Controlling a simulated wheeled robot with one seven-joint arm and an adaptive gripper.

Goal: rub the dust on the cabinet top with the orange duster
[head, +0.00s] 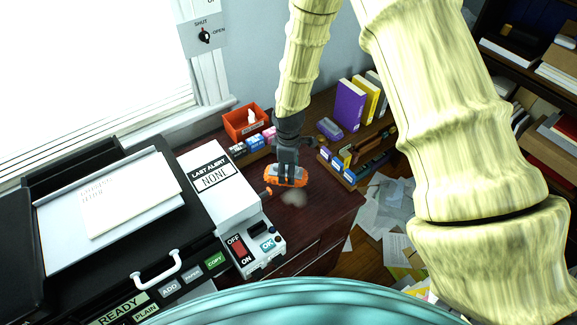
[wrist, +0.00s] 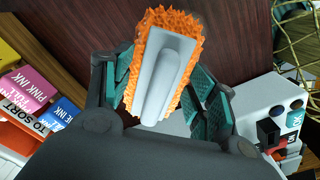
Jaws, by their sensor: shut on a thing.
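The orange duster (head: 287,178) is a fuzzy orange block with a grey back. My gripper (head: 286,158) points down over the wooden cabinet top (head: 328,205) and is shut on the duster. In the wrist view, the duster (wrist: 168,65) shows its grey back and ridge between the teal finger pads of my gripper (wrist: 165,100). A pale grey dust patch (head: 294,198) lies on the cabinet top just in front of the duster in the head view. I cannot tell whether the duster touches the wood.
A white alert machine (head: 215,185) with switches stands left of the duster, beside a black copier (head: 100,215). Behind are an orange bin (head: 246,122) and ink boxes (head: 262,140). A wooden organizer (head: 350,172) and upright books (head: 350,103) stand to the right. Papers litter the floor.

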